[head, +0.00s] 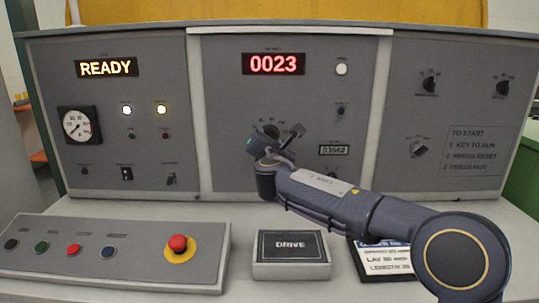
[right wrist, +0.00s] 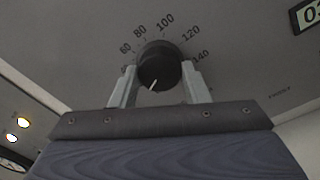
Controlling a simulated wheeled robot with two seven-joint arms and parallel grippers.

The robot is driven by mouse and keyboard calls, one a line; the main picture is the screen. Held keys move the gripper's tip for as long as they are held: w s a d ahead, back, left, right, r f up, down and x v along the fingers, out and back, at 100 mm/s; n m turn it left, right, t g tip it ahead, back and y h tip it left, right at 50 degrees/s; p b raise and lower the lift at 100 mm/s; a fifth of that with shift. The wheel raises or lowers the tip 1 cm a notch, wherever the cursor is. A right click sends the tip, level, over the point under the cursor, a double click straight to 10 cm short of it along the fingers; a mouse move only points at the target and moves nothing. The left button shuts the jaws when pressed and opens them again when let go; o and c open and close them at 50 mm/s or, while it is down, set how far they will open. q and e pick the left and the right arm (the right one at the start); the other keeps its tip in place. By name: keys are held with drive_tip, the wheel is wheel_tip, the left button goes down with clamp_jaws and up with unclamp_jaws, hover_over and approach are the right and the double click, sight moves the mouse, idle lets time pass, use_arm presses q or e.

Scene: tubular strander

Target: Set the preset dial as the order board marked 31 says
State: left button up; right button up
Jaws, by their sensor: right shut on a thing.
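The preset dial is probably the black round knob with a white pointer line, in the right wrist view (right wrist: 160,62), on the grey panel. Its scale reads 60, 80, 100, 120 and 140; the pointer line faces down and slightly left, away from the numbers. My right gripper (right wrist: 160,84) is shut on this knob, one finger on each side. In the head view my right gripper (head: 275,142) is at the middle panel and partly covers the dial. An order card (head: 385,262) lies on the desk, partly hidden by my right arm; its heading is unclear. My left gripper is out of view.
The middle panel has a red display (head: 274,64) reading 0023 and a small display (head: 334,150). A READY display (head: 106,68) and a gauge (head: 79,126) are at left. A red emergency button (head: 178,244) and a DRIVE box (head: 291,253) stand on the desk.

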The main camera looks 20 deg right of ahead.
drive_tip(key=shift+a+f+m+b, duration=0.1)
drive_tip(key=shift+m+b, duration=3)
drive_tip(key=o, duration=1)
drive_tip(key=shift+s, duration=0.1)
drive_tip(key=b+v, duration=0.1)
drive_tip(key=v, duration=0.6)
drive_tip(key=shift+s+a, duration=0.15)
drive_tip(key=shift+s, duration=0.15)
drive_tip(key=shift+f, duration=0.1)
